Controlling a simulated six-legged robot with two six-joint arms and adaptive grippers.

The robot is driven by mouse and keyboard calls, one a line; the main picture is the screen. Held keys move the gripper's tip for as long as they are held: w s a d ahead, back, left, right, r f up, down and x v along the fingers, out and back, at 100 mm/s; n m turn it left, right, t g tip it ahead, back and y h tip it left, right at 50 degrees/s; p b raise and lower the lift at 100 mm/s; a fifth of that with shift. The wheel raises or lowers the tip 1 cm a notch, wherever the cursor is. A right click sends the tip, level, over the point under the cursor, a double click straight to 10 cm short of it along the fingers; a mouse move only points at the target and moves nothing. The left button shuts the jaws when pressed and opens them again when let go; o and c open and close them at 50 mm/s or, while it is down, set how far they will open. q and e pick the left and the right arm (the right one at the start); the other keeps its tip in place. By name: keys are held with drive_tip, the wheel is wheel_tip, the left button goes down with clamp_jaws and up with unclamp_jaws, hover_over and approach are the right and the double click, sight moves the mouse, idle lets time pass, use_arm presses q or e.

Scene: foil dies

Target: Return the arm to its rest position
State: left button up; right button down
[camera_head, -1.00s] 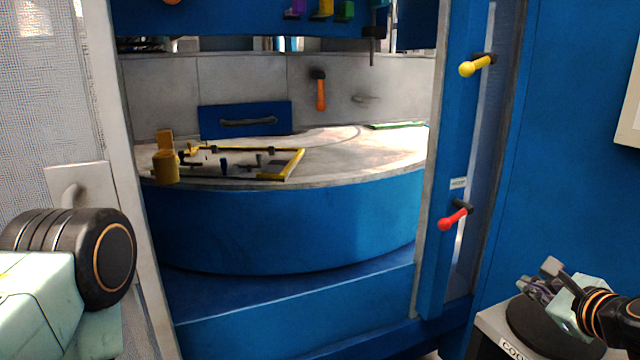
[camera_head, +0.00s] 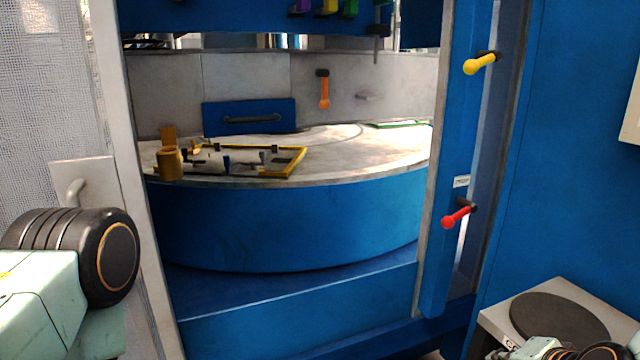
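My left arm enters at the left edge, showing a pale green link and a black round joint with an orange ring. My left gripper is out of view. My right arm is low in the bottom right corner, with only its pale green and black wrist parts showing. My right gripper (camera_head: 505,353) is mostly cut off by the bottom edge, in front of the pedestal, so its fingers cannot be made out. No held object shows.
A grey pedestal (camera_head: 490,318) with a black round pad (camera_head: 558,320) stands at the lower right. A blue cabinet frame surrounds a round table (camera_head: 345,155) bearing a yellow-edged frame (camera_head: 292,165) and a yellow cylinder (camera_head: 169,164). Red (camera_head: 456,217) and yellow (camera_head: 479,64) handles stick out from the right post.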

drive_tip(key=s+a+f+n+g, duration=0.2)
drive_tip(key=s+f+n+g, duration=0.1)
drive_tip(key=s+f, duration=0.4)
drive_tip(key=s+a+f+n+g, duration=0.3)
drive_tip(key=s+f, duration=0.4)
drive_tip(key=s, duration=0.5)
drive_tip(key=s+a+f+n+g+b, duration=0.1)
drive_tip(key=s+f+n, duration=0.4)
drive_tip(key=s, duration=0.5)
drive_tip(key=shift+a+f+g+h, duration=0.4)
drive_tip(key=shift+a+f+g, duration=0.45)
drive_tip(key=shift+g, duration=0.35)
